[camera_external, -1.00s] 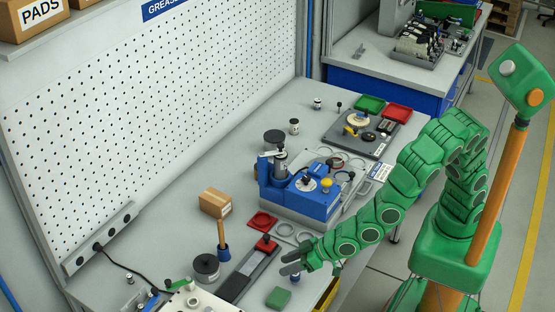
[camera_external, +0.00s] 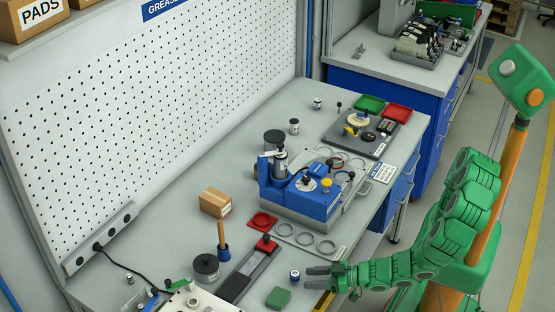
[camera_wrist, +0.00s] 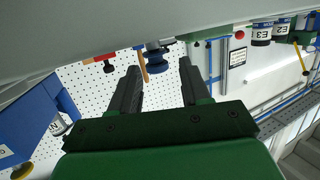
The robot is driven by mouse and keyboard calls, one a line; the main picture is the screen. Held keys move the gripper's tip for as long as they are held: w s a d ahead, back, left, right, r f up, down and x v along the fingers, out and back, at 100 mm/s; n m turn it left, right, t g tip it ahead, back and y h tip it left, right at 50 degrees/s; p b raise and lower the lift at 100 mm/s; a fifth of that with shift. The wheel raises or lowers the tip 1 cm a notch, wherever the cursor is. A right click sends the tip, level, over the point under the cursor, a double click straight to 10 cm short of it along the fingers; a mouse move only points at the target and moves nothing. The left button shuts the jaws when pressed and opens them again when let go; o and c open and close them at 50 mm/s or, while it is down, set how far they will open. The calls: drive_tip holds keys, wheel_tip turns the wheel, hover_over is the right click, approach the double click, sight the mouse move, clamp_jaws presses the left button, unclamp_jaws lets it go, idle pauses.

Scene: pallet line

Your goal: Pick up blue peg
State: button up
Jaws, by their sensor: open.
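A small blue and white round piece, which looks like the blue peg (camera_external: 295,275), stands on the bench near its front edge. My gripper (camera_external: 308,276) is low at the bench edge, just right of this piece, with its fingers pointing left toward it. The fingers are apart and nothing is held. In the wrist view my gripper (camera_wrist: 158,70) shows two dark open fingers. A dark blue round thing (camera_wrist: 157,57) appears between and beyond the tips; I cannot tell whether it is the same piece.
A green block (camera_external: 278,298) lies just left of the gripper. A dark rail with a red-topped clamp (camera_external: 266,245), a black disc (camera_external: 205,267) and a wooden-handled tool (camera_external: 221,238) stand farther left. A plate with rings (camera_external: 310,240) and a blue machine (camera_external: 305,200) are behind.

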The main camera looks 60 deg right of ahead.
sight(292, 275)
drive_tip(key=shift+w+d, duration=0.25)
drive_tip(key=shift+d, duration=0.05)
drive_tip(key=shift+w, duration=0.15)
drive_tip(key=shift+r+x, duration=0.15)
drive_tip(key=shift+x, duration=1.7)
drive_tip(key=shift+r+x, duration=0.15)
drive_tip(key=shift+x, duration=1.65)
drive_tip(key=shift+a, duration=0.15)
drive_tip(key=c, duration=0.7)
drive_tip(key=shift+c, duration=0.2)
drive_tip(key=shift+r, duration=0.1)
wheel_tip(292, 275, up, 10)
